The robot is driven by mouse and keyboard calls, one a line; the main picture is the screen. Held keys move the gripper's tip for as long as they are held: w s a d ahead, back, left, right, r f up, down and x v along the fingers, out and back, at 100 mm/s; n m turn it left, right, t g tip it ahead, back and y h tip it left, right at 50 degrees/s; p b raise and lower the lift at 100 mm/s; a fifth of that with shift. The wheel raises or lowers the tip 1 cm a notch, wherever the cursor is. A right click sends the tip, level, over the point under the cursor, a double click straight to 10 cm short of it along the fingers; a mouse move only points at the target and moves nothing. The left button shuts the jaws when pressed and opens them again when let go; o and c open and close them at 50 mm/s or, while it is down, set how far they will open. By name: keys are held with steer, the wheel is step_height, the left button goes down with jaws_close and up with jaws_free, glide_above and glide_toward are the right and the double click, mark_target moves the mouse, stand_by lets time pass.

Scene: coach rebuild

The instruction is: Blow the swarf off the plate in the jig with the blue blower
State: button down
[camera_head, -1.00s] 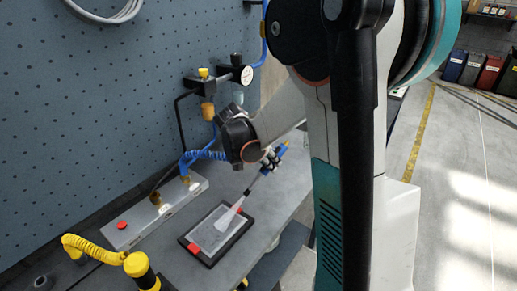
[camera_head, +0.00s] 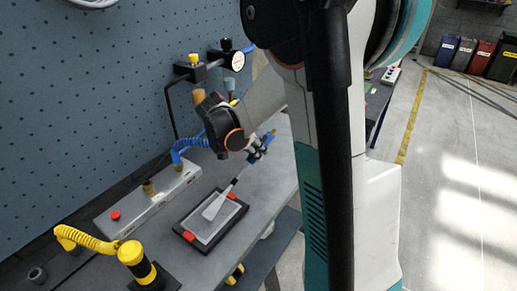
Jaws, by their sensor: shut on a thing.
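The blue blower (camera_head: 268,139) is in my gripper (camera_head: 256,152), which is shut on it above the bench. Its thin nozzle slants down and left toward the jig. A pale cone of air spreads from the nozzle tip onto the plate. The grey plate (camera_head: 210,231) lies flat in the jig (camera_head: 184,228), a black frame with red clamps at opposite sides. The nozzle tip is apart from the plate, near its upper right side. The cone covers part of the plate. Swarf is too small to make out.
A grey manifold box (camera_head: 131,222) with a red button stands left of the jig, with a coiled blue hose (camera_head: 185,147) above it. A yellow hose and a black-and-yellow post (camera_head: 138,262) stand at front left. The pegboard wall (camera_head: 90,120) rises behind.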

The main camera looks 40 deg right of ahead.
mark_target(251, 159)
steer(key=shift+w+a+f+b, duration=0.3)
steer(key=shift+a+f, duration=0.2)
steer(key=shift+a, duration=0.3)
steer(key=shift+w+a+f+b, duration=0.3)
steer(key=shift+a+f, duration=0.2)
steer(key=shift+a, duration=0.25)
steer(key=shift+s+d, duration=0.1)
steer(key=shift+s, duration=1.15)
stand_by(0.4)
stand_by(0.3)
steer(key=c, duration=2.2)
jaws_free()
jaws_close()
